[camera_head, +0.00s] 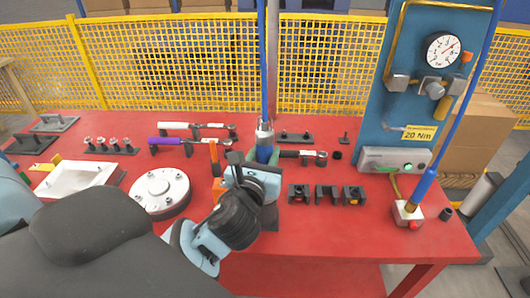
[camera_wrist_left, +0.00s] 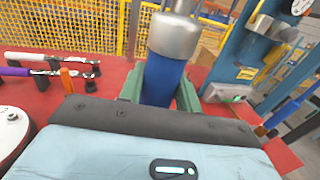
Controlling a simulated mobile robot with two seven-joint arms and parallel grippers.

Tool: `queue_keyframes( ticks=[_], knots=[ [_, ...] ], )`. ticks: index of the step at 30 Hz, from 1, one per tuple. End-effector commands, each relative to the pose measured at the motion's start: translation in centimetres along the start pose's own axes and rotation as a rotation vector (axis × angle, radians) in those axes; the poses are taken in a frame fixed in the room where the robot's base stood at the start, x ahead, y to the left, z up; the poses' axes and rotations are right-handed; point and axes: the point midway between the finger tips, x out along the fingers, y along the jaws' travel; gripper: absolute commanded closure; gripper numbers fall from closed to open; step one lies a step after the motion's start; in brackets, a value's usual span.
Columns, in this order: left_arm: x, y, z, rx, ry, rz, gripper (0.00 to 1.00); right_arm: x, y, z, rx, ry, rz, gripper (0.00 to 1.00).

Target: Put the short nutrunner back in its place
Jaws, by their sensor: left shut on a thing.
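My left gripper (camera_head: 262,165) is shut on a nutrunner (camera_head: 264,134) with a silver upper part and a blue grip, which I take for the short one. The nutrunner is upright over the middle of the red table, with a blue line rising above it. In the left wrist view the green fingers clasp the blue grip of the nutrunner (camera_wrist_left: 164,80). Its lower end is hidden by the gripper. A second, longer blue tool (camera_head: 425,184) stands tilted at the right, its lower end at a metal block (camera_head: 407,212). My right gripper is out of view.
Dark holders (camera_head: 326,195) sit right of my gripper. Wrenches on racks (camera_head: 194,139) and a round white flange (camera_head: 160,192) lie left. The blue gauge panel (camera_head: 405,85) stands at the back right. Bare red table shows at front right.

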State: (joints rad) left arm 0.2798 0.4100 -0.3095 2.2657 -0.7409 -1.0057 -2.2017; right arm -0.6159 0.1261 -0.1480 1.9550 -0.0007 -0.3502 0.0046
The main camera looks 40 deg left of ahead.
Motion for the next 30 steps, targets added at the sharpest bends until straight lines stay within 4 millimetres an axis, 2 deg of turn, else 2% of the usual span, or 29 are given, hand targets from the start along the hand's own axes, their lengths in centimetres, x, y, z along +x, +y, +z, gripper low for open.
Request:
queue_keyframes(
  ticks=[1, 6, 20, 24, 30],
  knots=[
    [0.0, 0.0, 0.3, -0.001, -0.008, 0.000, 0.64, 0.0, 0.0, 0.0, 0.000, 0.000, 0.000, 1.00],
    [0.0, 0.0, 0.2, -0.001, -0.006, 0.000, 0.42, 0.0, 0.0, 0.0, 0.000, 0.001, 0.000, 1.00],
    [0.0, 0.0, -0.1, 0.000, 0.002, 0.000, 0.41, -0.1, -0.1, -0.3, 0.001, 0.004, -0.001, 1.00],
    [-2.5, -0.1, -0.1, -0.001, 0.002, -0.003, 0.41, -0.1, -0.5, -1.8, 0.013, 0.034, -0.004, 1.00],
    [-5.8, 0.0, -0.1, -0.001, 0.001, -0.002, 0.41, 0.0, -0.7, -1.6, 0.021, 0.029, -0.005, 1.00]
  ],
)
